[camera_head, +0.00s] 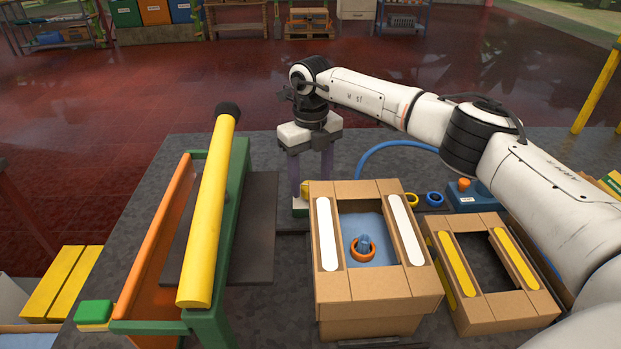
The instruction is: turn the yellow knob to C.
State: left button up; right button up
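A small yellow part (306,188), perhaps the yellow knob, shows just behind the cardboard box; most of it is hidden and no letter marks can be read. My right gripper (310,179) points down behind the box, beside or over this yellow part. My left gripper is not in view.
The cardboard box (375,299) holds an orange ring (363,247). A smaller box (505,312) stands right. A yellow bar (212,210) lies along a green frame at left. Behind the boxes are yellow (412,199) and blue rings (434,199) and a blue block with an orange knob (464,184).

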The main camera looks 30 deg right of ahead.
jog(key=shift+f, duration=0.45)
jog(key=c, duration=1)
jog(key=shift+c, duration=0.2)
